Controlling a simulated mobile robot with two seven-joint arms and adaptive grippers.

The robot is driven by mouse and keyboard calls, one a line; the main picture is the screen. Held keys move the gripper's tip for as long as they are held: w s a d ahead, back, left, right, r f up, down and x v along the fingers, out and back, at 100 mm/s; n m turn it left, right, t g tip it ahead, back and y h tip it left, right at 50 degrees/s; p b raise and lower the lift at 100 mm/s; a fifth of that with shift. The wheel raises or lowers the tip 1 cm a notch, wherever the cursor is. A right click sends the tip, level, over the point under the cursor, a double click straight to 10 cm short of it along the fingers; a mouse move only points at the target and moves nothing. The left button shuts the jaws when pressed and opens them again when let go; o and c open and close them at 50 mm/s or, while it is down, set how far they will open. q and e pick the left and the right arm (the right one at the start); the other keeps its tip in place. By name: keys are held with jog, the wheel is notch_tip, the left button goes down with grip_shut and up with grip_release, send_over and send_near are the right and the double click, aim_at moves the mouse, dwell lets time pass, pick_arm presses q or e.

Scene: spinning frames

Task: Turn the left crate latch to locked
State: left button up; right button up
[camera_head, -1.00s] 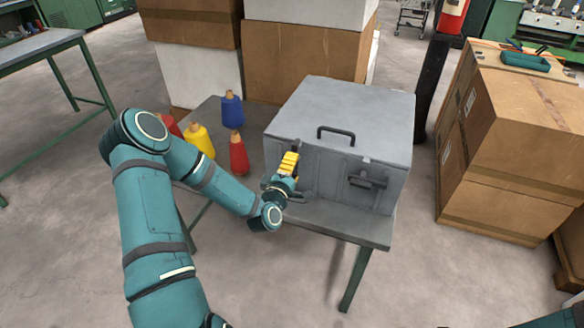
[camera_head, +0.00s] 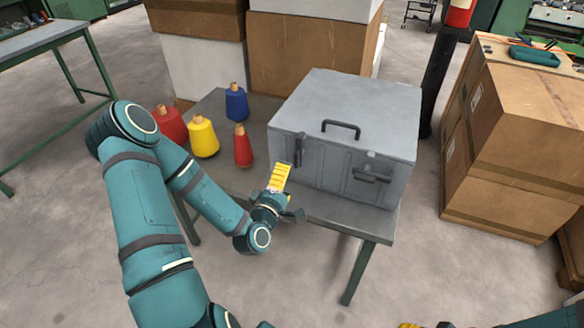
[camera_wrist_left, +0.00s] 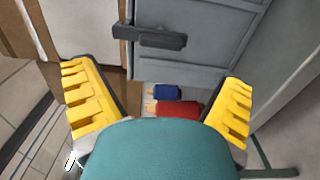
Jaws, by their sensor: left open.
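The grey crate (camera_head: 345,105) stands closed on a table. Its left latch (camera_head: 299,149), a dark handle, stands nearly upright at the left of the front face. It also shows in the left wrist view (camera_wrist_left: 150,38), ahead of the fingers and apart from them. The right latch (camera_head: 371,175) lies about level. My left gripper (camera_head: 280,178), with yellow fingers, is in front of and below the left latch, not touching it. In the left wrist view its fingers are spread wide with nothing between them. Only a yellow bit of my right gripper (camera_head: 408,325) shows at the bottom edge.
Yellow (camera_head: 203,138), blue (camera_head: 237,103) and red (camera_head: 243,147) thread cones stand left of the crate on the grey table (camera_head: 340,217). Another red cone (camera_head: 170,124) is beside them. Cardboard boxes (camera_head: 525,130) stand right and behind. Floor in front is clear.

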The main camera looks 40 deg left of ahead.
pick_arm(q)
jog(key=shift+v, duration=1.6)
jog(key=w+d+f+m+g+h, duration=0.1)
jog(key=d+f+m+g+h, duration=0.7)
jog(key=d, duration=0.6)
jog(key=s+d+f+m+g, duration=0.7)
jog(key=s+d+f+m, duration=0.1)
jog(key=s+d+m, duration=0.2)
jog(key=shift+s+d+m+g, duration=0.35)
jog(key=shift+d+m+g, duration=0.05)
jog(key=shift+d+m, duration=0.1)
